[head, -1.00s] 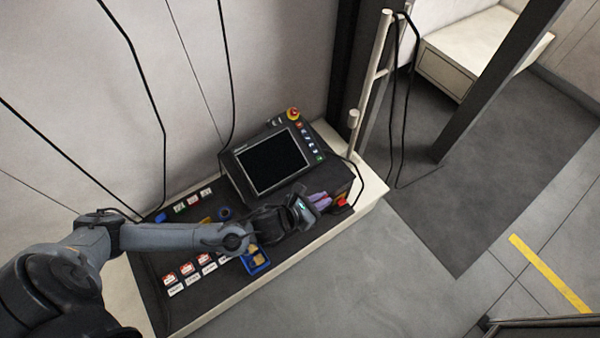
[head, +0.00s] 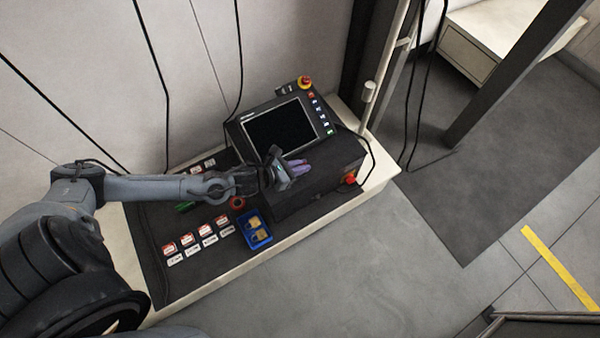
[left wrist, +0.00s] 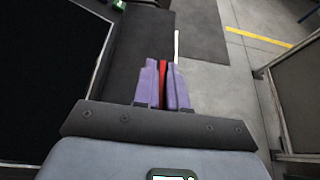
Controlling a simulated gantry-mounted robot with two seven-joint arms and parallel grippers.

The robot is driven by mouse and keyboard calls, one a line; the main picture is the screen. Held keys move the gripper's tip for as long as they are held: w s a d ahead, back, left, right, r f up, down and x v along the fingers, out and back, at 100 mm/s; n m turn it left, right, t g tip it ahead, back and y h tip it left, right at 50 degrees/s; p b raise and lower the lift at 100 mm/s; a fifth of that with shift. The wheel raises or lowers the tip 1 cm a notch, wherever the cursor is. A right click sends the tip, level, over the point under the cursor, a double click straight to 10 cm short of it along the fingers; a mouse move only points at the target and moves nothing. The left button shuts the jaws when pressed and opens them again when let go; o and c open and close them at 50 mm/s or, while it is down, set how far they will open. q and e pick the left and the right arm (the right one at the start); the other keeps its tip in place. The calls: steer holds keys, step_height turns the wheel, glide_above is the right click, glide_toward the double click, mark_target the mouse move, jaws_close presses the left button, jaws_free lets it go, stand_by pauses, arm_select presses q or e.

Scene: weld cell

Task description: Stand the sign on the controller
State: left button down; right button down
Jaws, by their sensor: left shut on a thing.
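The controller is a dark box (head: 330,172) with a tilted black screen (head: 282,128), at the middle of the bench in the head view. My left gripper (head: 302,169) is over the controller's top, in front of the screen. In the left wrist view its purple fingers (left wrist: 163,85) are shut on a thin red piece (left wrist: 163,78), seen edge-on, which I take to be the sign. A thin white strip (left wrist: 176,46) shows just beyond the fingers; I cannot tell whether it belongs to the sign. The sign's face is hidden in both views. My right gripper is not in view.
A blue tray (head: 248,243) with yellow padlocks and several red-and-white tags (head: 205,232) lie on the dark mat left of the controller. A red emergency knob (head: 305,82) and a red switch (head: 350,179) stick out from it. A post (head: 390,60) with cables stands behind right.

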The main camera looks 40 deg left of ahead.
arm_select(q)
steer(key=shift+f+b, duration=1.05)
steer(key=shift+f, duration=1)
steer(key=shift+f, duration=0.15)
steer(key=c, duration=1.2)
jaws_free()
